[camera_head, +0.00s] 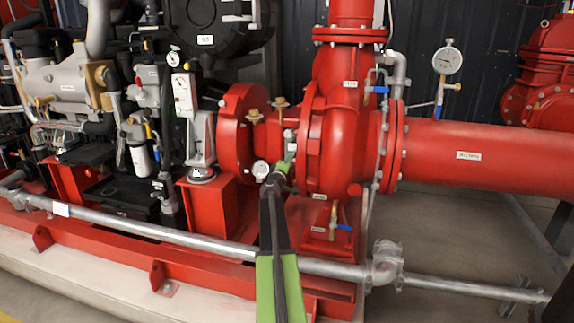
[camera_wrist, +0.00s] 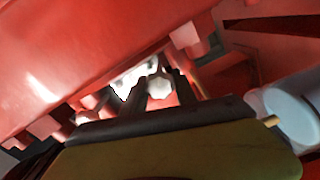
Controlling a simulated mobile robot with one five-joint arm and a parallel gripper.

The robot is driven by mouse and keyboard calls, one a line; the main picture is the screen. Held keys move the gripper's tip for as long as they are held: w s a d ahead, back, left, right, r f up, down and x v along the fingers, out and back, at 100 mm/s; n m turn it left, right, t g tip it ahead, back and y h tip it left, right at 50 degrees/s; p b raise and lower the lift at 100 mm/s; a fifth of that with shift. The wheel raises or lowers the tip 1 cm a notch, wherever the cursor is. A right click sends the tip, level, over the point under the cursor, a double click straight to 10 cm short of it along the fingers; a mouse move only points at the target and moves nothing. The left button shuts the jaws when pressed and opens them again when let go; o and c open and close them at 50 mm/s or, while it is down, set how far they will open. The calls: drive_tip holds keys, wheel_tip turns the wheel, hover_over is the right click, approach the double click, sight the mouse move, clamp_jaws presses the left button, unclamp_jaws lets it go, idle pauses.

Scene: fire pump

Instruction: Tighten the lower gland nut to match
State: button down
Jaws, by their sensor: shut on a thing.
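My gripper (camera_head: 284,165) reaches in from below, between the red bearing housing and the round pump casing (camera_head: 335,140). In the wrist view, the dark fingers of my gripper (camera_wrist: 157,92) are shut on a small pale hexagonal nut (camera_wrist: 160,87), seemingly the lower gland nut. Another pale bright part (camera_wrist: 126,80) sits just left of the fingers. In the head view the gripped nut is too small and hidden to make out. Whether it sits level with a matching nut cannot be told.
A grey pipe (camera_head: 215,245) crosses low in front, under my arm. A blue-handled valve (camera_head: 335,225) sits below the casing. A round pale fitting (camera_head: 260,170) is close left of my gripper. In the wrist view, a light grey cylinder (camera_wrist: 292,112) is near on the right.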

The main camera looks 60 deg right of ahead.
drive_tip(key=shift+s+d+m, duration=0.15)
drive_tip(key=shift+m, duration=0.85)
drive_tip(key=c, duration=1)
unclamp_jaws()
drive_tip(key=shift+o, duration=0.2)
drive_tip(key=v, duration=1.7)
drive_tip(key=shift+a, duration=0.3)
